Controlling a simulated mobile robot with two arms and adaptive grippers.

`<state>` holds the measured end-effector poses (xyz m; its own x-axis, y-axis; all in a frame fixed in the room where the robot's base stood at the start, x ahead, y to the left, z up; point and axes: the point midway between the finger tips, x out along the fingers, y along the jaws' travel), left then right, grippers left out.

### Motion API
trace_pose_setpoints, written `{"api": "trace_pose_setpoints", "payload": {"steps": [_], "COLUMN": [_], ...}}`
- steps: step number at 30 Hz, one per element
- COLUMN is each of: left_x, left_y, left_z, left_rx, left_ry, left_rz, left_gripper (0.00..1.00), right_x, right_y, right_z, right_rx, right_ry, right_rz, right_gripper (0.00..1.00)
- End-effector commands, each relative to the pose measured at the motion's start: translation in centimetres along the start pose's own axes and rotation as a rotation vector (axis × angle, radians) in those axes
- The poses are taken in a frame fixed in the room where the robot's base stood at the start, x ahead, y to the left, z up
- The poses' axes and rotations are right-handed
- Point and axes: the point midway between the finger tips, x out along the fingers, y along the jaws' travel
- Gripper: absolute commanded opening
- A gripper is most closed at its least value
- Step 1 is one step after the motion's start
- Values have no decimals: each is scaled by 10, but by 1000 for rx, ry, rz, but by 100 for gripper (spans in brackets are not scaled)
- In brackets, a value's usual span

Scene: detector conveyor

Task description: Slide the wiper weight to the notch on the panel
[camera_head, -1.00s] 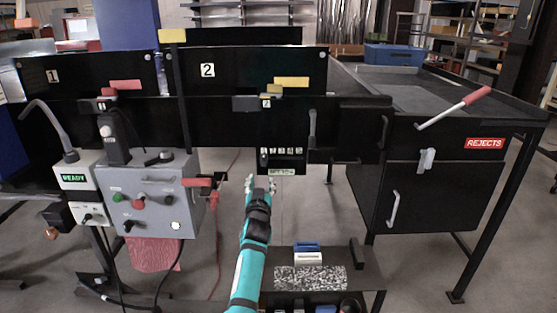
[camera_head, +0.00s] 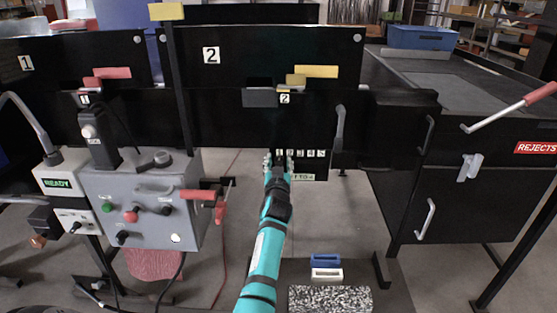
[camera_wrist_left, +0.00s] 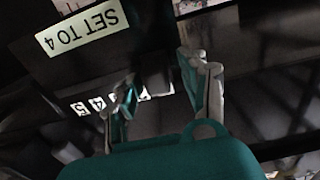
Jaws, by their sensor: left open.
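The panel (camera_head: 316,163) hangs below station 2, with a row of number marks (camera_head: 301,153) and a "SET TO 4" label (camera_head: 304,177). My left gripper (camera_head: 278,161) is open at the panel's left end, by the low numbers. In the left wrist view the label (camera_wrist_left: 77,32) appears upside down. A dark block (camera_wrist_left: 154,78), which looks like the wiper weight, lies between the open fingers there, with visible gaps at its sides. In the head view the gripper covers the weight. The notch cannot be made out. My right gripper is not in view.
A grey control box (camera_head: 145,205) with a red-handled lever stands left of my arm. A low shelf (camera_head: 385,290) with blue and white blocks lies below. A black rejects cabinet (camera_head: 465,195) with handles stands right. Open floor shows under the panel.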

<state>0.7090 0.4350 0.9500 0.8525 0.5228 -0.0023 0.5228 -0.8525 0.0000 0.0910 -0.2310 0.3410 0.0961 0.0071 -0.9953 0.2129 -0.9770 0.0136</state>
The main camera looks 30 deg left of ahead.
Motion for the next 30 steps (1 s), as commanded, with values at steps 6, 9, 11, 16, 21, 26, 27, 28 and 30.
{"api": "trace_pose_setpoints", "payload": {"steps": [6,9,11,16,21,26,27,28,30], "left_x": [0,0,0,0,0,0,0,0,0], "left_y": [0,0,0,0,0,0,0,0,0], "left_z": [0,0,0,0,0,0,0,1,1], "left_rx": [0,0,0,0,0,0,-1,-1,-2], "left_ry": [0,0,0,0,-1,-1,-1,-1,-1], "left_rz": [0,0,0,0,0,0,0,0,0], "left_gripper": [44,36,29,6,0,0,0,0,0], "right_x": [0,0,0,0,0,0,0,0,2], "right_y": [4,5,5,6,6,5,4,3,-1], "right_z": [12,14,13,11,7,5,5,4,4], "right_rx": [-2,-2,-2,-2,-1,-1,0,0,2], "right_ry": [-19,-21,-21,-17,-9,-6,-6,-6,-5], "right_rz": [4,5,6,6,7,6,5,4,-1], "right_gripper": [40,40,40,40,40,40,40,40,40]}}
